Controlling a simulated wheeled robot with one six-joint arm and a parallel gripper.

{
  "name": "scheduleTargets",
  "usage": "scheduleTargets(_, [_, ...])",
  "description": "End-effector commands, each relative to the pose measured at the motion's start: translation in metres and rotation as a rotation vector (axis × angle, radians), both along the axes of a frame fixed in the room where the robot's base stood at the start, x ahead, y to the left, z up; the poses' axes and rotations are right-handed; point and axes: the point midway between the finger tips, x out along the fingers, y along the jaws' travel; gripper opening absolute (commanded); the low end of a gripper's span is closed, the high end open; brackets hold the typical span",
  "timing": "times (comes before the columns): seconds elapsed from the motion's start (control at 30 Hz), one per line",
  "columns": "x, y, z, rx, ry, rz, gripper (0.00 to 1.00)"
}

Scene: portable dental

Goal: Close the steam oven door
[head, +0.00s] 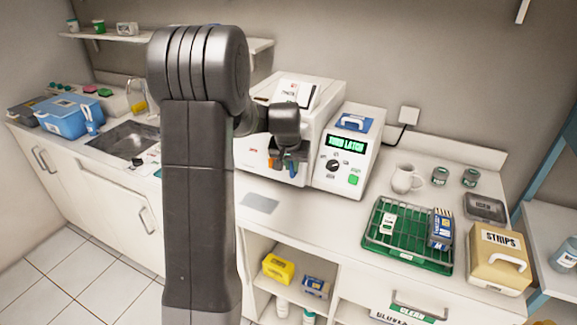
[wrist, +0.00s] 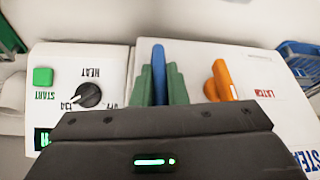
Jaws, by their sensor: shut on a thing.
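The white steam oven (head: 318,125) stands on the counter against the back wall. Its display (head: 346,143) reads "TURN LATCH" in green. The door looks flush with the body, but my arm covers part of the front. An orange latch (wrist: 224,82) sits on the front beside a blue handle (wrist: 158,62), with the word "LATCH" nearby. My gripper (wrist: 161,88) has its green fingers on both sides of the blue handle and is shut on it. In the head view, my gripper (head: 283,160) is at the oven front, partly hidden by my wrist.
A control panel with a knob (head: 333,165) and green start button (head: 354,180) is right of the door. A green rack (head: 385,249), white mug (head: 406,179) and tan strips box (head: 497,262) stand farther right. A sink (head: 120,141) and blue box (head: 66,115) are left.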

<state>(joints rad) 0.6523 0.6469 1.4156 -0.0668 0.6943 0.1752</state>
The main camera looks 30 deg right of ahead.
Motion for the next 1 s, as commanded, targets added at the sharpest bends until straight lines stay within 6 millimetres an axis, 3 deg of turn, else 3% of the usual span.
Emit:
scheduleTargets(0.3, [0.002,-0.003,0.003,-0.007,-0.009,-0.003,0.00])
scheduleTargets(0.33, [0.002,-0.003,0.003,-0.008,-0.009,-0.003,0.19])
scheduleTargets(0.37, [0.002,-0.003,0.003,-0.007,-0.009,-0.003,0.22])
scheduleTargets(0.67, [0.001,-0.001,0.003,-0.005,-0.005,-0.001,0.22])
scheduleTargets(0.87, [-0.005,0.004,0.022,-0.007,-0.007,-0.001,0.22])
scheduleTargets(1.0, [-0.013,0.011,0.049,-0.007,-0.010,-0.002,0.22])
